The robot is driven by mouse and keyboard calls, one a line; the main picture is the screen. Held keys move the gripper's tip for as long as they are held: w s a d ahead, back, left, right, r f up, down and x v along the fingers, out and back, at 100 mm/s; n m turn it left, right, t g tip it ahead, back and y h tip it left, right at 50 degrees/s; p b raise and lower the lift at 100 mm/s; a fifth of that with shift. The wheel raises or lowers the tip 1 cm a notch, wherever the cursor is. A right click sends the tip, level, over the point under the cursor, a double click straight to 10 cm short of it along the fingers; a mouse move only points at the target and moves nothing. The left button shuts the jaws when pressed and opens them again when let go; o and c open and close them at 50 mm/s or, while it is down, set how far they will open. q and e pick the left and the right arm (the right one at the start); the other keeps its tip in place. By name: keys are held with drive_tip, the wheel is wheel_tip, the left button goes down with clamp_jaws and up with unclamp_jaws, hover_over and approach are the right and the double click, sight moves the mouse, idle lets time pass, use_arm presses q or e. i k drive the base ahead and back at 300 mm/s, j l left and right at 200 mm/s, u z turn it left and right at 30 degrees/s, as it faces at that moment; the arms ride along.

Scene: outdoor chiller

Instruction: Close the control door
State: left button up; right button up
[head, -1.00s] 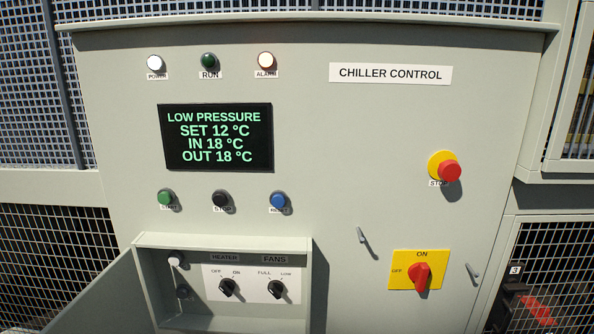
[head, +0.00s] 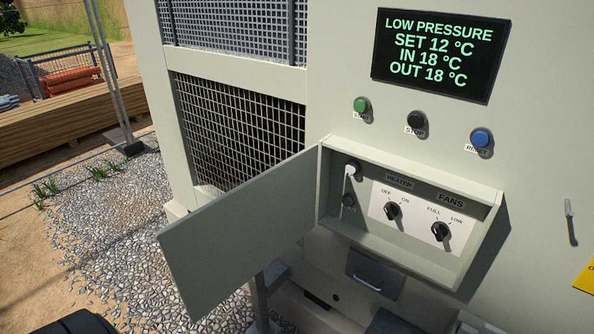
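The control door (head: 240,236) is a flat grey-green panel in the head view. It stands wide open, swung out to the left from the left edge of a shallow control box (head: 410,262). Inside the box are a heater knob (head: 391,211), a fans knob (head: 440,231) and a white fitting with a hanging cord (head: 351,170) at the left. Neither of my grippers is in view.
The chiller panel carries a display (head: 440,52) reading LOW PRESSURE, a green button (head: 361,104), a black button (head: 416,118) and a blue button (head: 481,138). A small handled drawer or hatch (head: 374,274) sits below the box. Gravel (head: 105,230) lies at the left, with open room before the door.

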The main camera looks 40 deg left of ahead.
sight(212, 251)
drive_tip(key=j+z, duration=0.1)
drive_tip(key=j, duration=0.3)
drive_tip(key=k+j, duration=0.15)
drive_tip(key=j, duration=0.25)
drive_tip(key=j+z, duration=0.15)
drive_tip(key=j, duration=0.25)
drive_tip(key=k+j+z, duration=0.1)
drive_tip(key=j, duration=0.3)
drive_tip(key=k+j, duration=0.15)
drive_tip(key=j, duration=0.2)
drive_tip(key=k+j+z, duration=0.15)
drive_tip(key=j, duration=0.25)
drive_tip(key=k+j, duration=0.1)
drive_tip(key=j, duration=0.25)
drive_tip(key=k+j+z, duration=0.15)
drive_tip(key=j, duration=0.25)
